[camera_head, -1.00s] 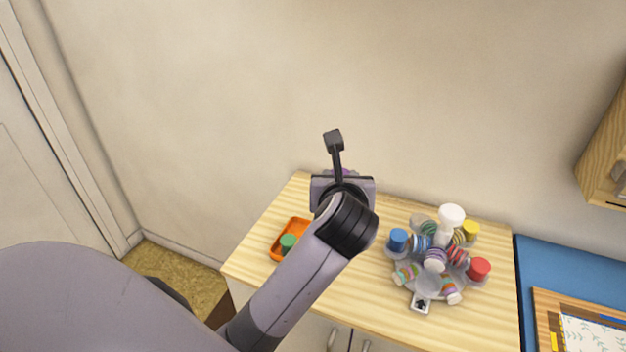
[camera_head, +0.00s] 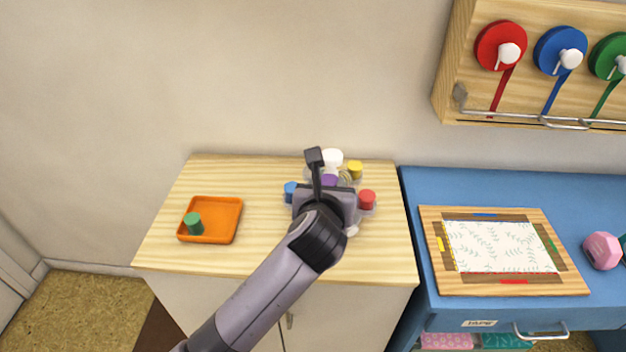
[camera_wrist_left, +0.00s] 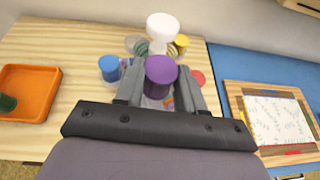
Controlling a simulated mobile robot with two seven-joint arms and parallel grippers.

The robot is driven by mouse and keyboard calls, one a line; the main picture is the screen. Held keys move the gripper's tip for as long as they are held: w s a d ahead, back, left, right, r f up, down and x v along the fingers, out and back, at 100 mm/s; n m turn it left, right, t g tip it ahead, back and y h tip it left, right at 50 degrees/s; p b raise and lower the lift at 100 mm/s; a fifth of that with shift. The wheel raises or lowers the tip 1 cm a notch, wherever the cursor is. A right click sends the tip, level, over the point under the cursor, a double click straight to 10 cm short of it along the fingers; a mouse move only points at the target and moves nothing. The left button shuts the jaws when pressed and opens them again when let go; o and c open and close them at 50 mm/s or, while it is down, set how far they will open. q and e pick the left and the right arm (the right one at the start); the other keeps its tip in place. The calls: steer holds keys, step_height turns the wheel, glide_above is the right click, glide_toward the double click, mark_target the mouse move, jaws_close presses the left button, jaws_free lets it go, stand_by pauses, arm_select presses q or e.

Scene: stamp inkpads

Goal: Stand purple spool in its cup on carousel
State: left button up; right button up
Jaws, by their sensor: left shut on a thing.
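My left gripper (camera_wrist_left: 160,90) is shut on the purple spool (camera_wrist_left: 161,69), which stands roughly upright between the fingers in the left wrist view. In the head view the purple spool (camera_head: 329,180) shows only in part behind my left gripper (camera_head: 322,182). The carousel (camera_head: 370,208) with its spools is behind and below the gripper, largely hidden by it. A blue spool (camera_head: 291,190), a red spool (camera_head: 367,198) and a yellow spool (camera_head: 355,168) show around it, with a white knob (camera_head: 332,157) at its top. I cannot tell which cup is empty. My right gripper is not in view.
An orange tray (camera_head: 232,216) with a green spool (camera_head: 193,223) is at the left of the wooden top (camera_head: 160,245). The wood between tray and carousel is clear. At right, a blue desk (camera_head: 415,185) holds a framed board (camera_head: 435,285). Tape reels hang above.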

arm_select(q)
steer(key=shift+f, duration=0.85)
step_height(320, 180, down, 3)
steer(key=b, duration=0.3)
steer(key=shift+f+b, duration=0.1)
steer(key=shift+b, duration=0.2)
steer(key=shift+f+b, duration=0.3)
steer(key=shift+f, duration=0.95)
steer(key=o, duration=1.1)
